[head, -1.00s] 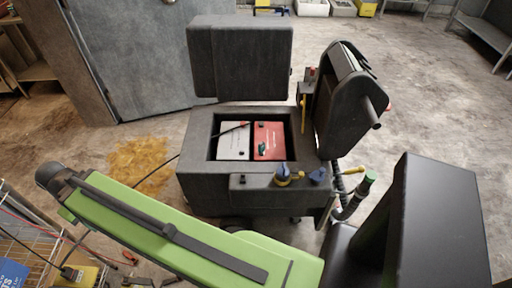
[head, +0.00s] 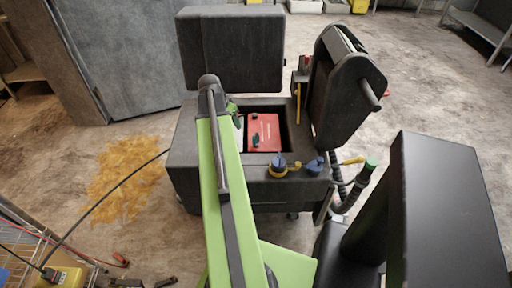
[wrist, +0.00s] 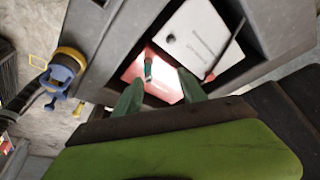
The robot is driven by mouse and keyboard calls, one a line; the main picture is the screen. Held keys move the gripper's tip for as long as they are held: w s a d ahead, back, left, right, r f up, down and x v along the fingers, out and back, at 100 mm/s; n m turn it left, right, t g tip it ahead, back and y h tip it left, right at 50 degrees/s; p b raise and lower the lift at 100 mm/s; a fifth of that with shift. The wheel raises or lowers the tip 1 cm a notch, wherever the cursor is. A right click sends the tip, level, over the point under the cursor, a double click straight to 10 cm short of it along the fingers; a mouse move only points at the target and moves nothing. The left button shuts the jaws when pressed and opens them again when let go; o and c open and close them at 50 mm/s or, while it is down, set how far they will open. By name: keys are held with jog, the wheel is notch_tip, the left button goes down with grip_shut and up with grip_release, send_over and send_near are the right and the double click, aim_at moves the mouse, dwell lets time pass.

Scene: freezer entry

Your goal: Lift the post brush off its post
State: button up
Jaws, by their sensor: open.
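The post brush, a small dark green piece, stands on the red battery (head: 265,126) inside the open battery bay. I take it to be the brush (head: 256,140) in the head view; in the wrist view the brush (wrist: 148,68) shows over the red battery (wrist: 132,72). My gripper (wrist: 160,79) is open, its two green fingers apart and empty. In the wrist view the brush appears just beyond the fingertips, between them; the gap in depth is hard to judge. In the head view my arm hides most of the bay's left side.
A white battery (wrist: 198,35) with a dark cable (wrist: 226,48) lies beside the red one. The bay's grey walls (head: 186,150) surround both. A raised lid (head: 230,50) stands behind.

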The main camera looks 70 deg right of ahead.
jog(key=m, duration=0.2)
send_near(257, 136)
jog(key=b+x, duration=0.2)
jog(key=b, duration=0.1)
jog(key=b+x, duration=0.3)
jog(key=b, duration=0.1)
jog(key=w+b+x, duration=0.1)
jog(key=b+x, duration=0.1)
jog(key=b, duration=0.2)
jog(key=shift+s+f, duration=0.1)
jog(key=shift+f, duration=0.15)
jog(key=shift+s+d+f+b, duration=0.15)
jog(key=shift+d+f+b, duration=0.05)
jog(key=shift+b, duration=0.15)
jog(key=b+x, duration=0.4)
jog(key=x, duration=0.1)
jog(key=shift+s+d+b, duration=0.1)
jog(key=shift+s+b, duration=0.05)
jog(key=shift+b, duration=0.2)
jog(key=shift+r, duration=0.2)
jog(key=shift+c, duration=0.3)
jog(key=shift+s, duration=0.1)
grip_shut()
